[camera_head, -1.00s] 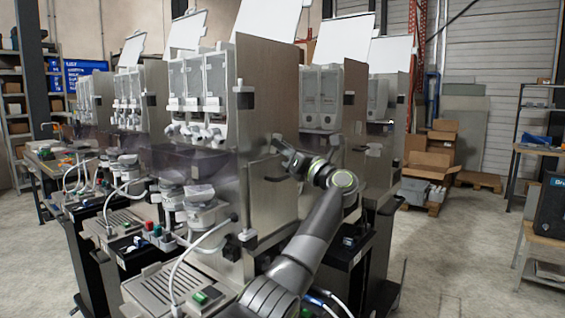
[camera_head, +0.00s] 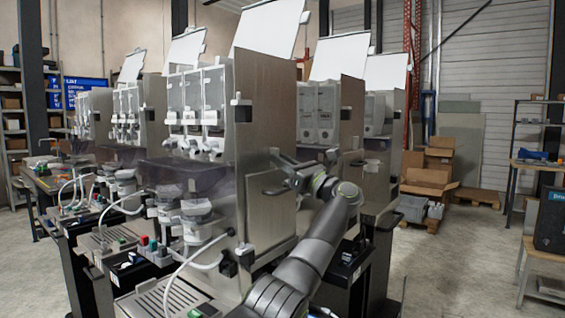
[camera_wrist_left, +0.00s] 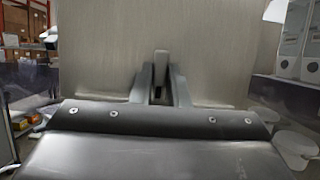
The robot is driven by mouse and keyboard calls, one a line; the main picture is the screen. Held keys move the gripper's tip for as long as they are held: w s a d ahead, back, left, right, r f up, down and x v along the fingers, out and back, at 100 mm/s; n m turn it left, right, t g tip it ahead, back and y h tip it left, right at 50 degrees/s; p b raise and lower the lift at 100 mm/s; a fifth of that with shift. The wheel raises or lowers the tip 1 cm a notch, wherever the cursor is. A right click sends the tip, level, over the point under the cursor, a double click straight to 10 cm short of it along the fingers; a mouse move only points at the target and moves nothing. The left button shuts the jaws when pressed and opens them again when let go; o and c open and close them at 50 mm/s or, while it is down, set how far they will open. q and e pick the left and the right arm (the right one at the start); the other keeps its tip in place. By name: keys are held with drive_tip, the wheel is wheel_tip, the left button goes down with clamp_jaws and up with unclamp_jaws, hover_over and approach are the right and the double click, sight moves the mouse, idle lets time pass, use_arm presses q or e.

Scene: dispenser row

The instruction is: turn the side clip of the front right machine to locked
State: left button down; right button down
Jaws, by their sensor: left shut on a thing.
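The front right machine (camera_head: 262,110) is the large one in the middle of the head view, with a broad brushed-metal side panel facing right. My left gripper (camera_head: 279,174) is at the middle of this panel, its arm coming up from the bottom. In the left wrist view the gripper (camera_wrist_left: 161,85) has its two fingers close on either side of the side clip (camera_wrist_left: 160,65), a narrow dark grey piece in front of the panel. The gripper is shut on it. In the head view the fingers largely cover the clip, so its angle cannot be told. My right gripper is not in view.
More machines with raised white lids stand behind and to the left. Another machine (camera_head: 325,110) stands close behind the panel, near my arm. Cardboard boxes (camera_head: 430,178) sit on a pallet at the back right.

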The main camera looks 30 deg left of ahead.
use_arm(q)
drive_tip(key=c, duration=1.4)
unclamp_jaws()
